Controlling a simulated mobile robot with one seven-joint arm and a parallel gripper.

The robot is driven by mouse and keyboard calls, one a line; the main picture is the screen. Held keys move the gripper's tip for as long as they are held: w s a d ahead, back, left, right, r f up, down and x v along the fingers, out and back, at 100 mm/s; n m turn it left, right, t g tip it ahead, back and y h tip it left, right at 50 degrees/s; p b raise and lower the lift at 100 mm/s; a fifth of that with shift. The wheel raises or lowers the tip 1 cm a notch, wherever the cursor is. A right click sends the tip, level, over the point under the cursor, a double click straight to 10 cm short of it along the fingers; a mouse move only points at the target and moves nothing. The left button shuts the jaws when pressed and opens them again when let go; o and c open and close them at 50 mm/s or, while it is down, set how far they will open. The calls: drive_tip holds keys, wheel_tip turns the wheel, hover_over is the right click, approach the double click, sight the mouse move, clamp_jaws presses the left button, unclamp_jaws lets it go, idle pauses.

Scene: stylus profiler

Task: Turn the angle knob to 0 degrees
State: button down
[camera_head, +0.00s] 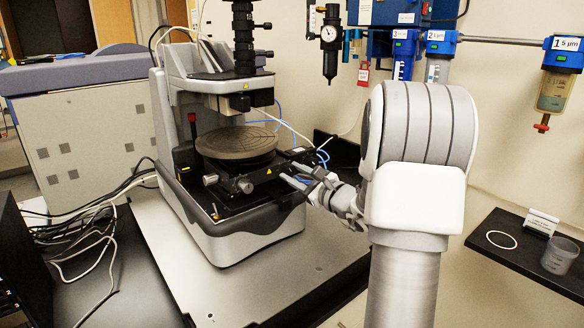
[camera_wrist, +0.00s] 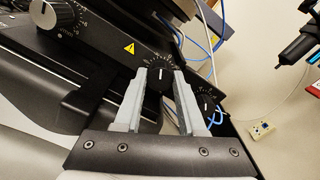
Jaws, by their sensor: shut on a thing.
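My gripper (camera_wrist: 162,72) is shut on a small black dial knob (camera_wrist: 159,77) on the dark front panel of the profiler's stage. One finger is on each side of it. A white mark on this knob points roughly up in the wrist view, and a printed scale curves around it. The figures are too small to read. A second black knob (camera_wrist: 208,104) with its own scale sits to the right, close to the right finger. In the head view my gripper (camera_head: 292,179) reaches the stage front from the right, and the fingers largely hide the held knob.
The stylus profiler (camera_head: 245,225) stands on a grey plate, with a round stage (camera_head: 237,142) above the panel. A larger silver-faced knob (camera_wrist: 62,16) is at the wrist view's upper left. Blue tubes (camera_wrist: 200,42) run close behind the knobs. A black tray (camera_head: 510,262) lies at right.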

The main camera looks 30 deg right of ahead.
drive_tip(key=shift+r+m+p, duration=0.3)
drive_tip(key=shift+m+p, duration=0.6)
drive_tip(key=shift+p, duration=0.05)
drive_tip(key=m+p, duration=0.2)
drive_tip(key=m, duration=0.1)
drive_tip(key=shift+f+m+p, duration=0.1)
drive_tip(key=shift+m+p, duration=0.25)
drive_tip(key=shift+m, duration=0.05)
drive_tip(key=shift+f, duration=0.2)
drive_tip(key=shift+c, duration=2.4)
unclamp_jaws()
drive_tip(key=s+d+b, duration=0.1)
drive_tip(key=s, duration=0.7)
